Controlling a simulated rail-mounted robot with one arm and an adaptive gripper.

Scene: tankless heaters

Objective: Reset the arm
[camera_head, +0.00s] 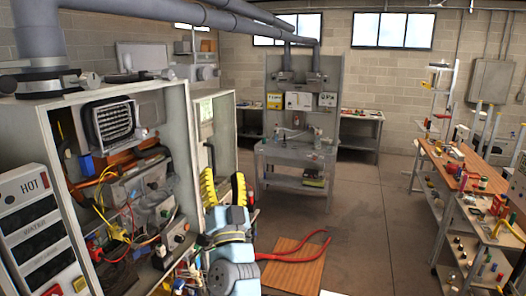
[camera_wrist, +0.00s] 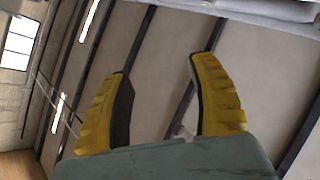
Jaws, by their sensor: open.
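My gripper (camera_head: 224,188) is in front of the open heater cabinet (camera_head: 66,190), to the right of its wiring, in the head view. Its two yellow fingers point upward and stand apart, with nothing between them. In the wrist view my gripper (camera_wrist: 160,95) shows both yellow fingers with dark inner pads, wide apart and empty. My light blue arm shows below the fingers in the head view.
A cabinet door (camera_head: 215,135) stands behind my gripper. A grey workbench (camera_head: 298,153) stands at the back, and a cluttered wooden bench (camera_head: 462,170) is at right. The floor between (camera_head: 365,215) is clear.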

